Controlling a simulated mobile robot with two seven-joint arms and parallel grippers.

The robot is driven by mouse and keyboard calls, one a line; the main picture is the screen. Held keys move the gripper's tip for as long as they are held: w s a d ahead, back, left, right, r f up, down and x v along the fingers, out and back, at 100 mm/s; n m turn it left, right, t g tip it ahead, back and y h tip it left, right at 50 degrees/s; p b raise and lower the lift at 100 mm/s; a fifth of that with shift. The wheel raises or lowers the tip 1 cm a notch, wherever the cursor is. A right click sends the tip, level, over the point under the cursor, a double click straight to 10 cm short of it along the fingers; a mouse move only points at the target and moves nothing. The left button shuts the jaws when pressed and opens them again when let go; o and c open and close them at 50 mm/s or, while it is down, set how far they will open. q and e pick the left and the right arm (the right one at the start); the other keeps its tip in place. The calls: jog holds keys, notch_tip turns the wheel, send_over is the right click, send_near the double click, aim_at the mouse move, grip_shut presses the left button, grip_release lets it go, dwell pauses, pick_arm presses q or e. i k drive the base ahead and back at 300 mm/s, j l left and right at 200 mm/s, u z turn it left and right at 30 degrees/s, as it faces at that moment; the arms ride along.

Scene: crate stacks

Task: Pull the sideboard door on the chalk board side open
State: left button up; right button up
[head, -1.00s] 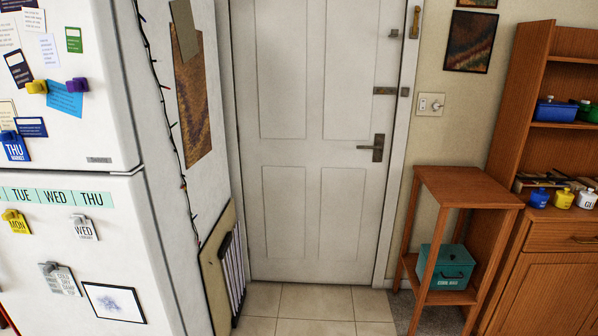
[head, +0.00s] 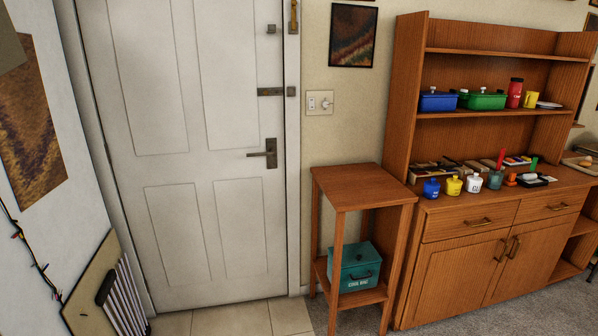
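The brown wooden sideboard (head: 410,225) stands on the right against the wall, with an open shelf unit on top. It has a left door (head: 447,282) and a right door (head: 537,258) below two drawers. Both doors look shut. Their upright handles, the left one (head: 502,249) and the right one (head: 515,247), sit close together at the middle seam. I cannot make out a chalk board for certain. Neither of my grippers is in view.
A small wooden stand (head: 345,190) holding a teal box (head: 355,270) is just left of the sideboard. A white room door (head: 190,150) is shut. A board (head: 88,290) leans at lower left. Grey carpet (head: 450,322) lies before the sideboard.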

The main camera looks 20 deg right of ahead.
aim_at(536, 249)
jog(key=i+l+z, duration=0.1)
jog(key=z, duration=0.3)
jog(key=i+l+z, duration=0.2)
jog(key=z, duration=0.15)
jog(key=i+l+z, duration=0.15)
jog(key=z, duration=0.25)
jog(key=i+l+z, duration=0.2)
jog(key=z, duration=0.2)
jog(key=i+l+z, duration=0.1)
jog(key=i+z, duration=0.45)
jog(key=z, duration=0.25)
jog(key=i+l, duration=0.2)
jog(key=i, duration=0.2)
jog(key=i+l, duration=0.15)
jog(key=i, duration=0.2)
jog(key=i+l, duration=0.2)
jog(key=i, duration=0.2)
jog(key=i+l+u, duration=0.55)
jog(key=l+u, duration=0.15)
jog(key=i+l+u, duration=0.15)
jog(key=l+u, duration=0.35)
jog(key=l, duration=0.6)
jog(key=l+u, duration=0.5)
jog(key=l, duration=0.65)
